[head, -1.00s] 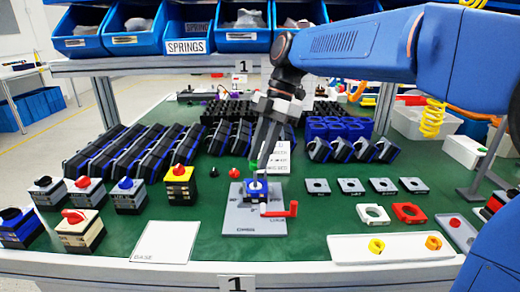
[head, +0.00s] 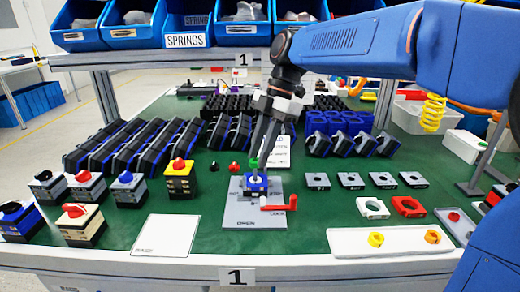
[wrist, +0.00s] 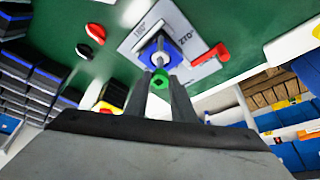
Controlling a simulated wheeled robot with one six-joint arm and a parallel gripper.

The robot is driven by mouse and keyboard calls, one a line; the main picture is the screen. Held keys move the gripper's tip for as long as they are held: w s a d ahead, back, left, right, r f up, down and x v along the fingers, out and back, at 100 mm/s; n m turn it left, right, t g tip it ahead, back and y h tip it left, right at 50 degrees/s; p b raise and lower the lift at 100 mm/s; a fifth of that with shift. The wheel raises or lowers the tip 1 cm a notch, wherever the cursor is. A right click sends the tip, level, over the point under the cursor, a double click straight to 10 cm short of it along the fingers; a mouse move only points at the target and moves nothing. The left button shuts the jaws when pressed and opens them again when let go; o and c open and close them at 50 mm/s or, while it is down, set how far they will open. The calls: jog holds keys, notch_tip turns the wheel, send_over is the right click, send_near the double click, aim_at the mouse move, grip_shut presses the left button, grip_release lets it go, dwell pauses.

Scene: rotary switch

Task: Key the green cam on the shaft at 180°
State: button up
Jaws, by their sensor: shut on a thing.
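The green cam (wrist: 159,80) is a small ring held between the fingertips of my gripper (wrist: 161,77). In the head view the cam (head: 253,163) shows as a small green spot at the tips of my gripper (head: 254,160). It is just above the blue switch body (head: 262,188), which holds the shaft. In the wrist view the body (wrist: 147,51) lies just beyond the cam. The shaft is mostly hidden by the fingers and cam. The body sits on a grey plate (head: 243,212) with angle marks; 180° and 270° are readable in the wrist view.
A red crank handle (head: 279,206) sticks out to the right of the body. Black and red knobs (head: 233,167) lie left of the plate. Several switches (head: 128,190) stand farther left. Grey plates (head: 350,180), rings and a white tray (head: 390,242) lie right. A white base card (head: 165,235) lies front left.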

jog(key=shift+f, duration=0.55)
jog(key=o, duration=1.1)
jog(key=shift+c, duration=0.2)
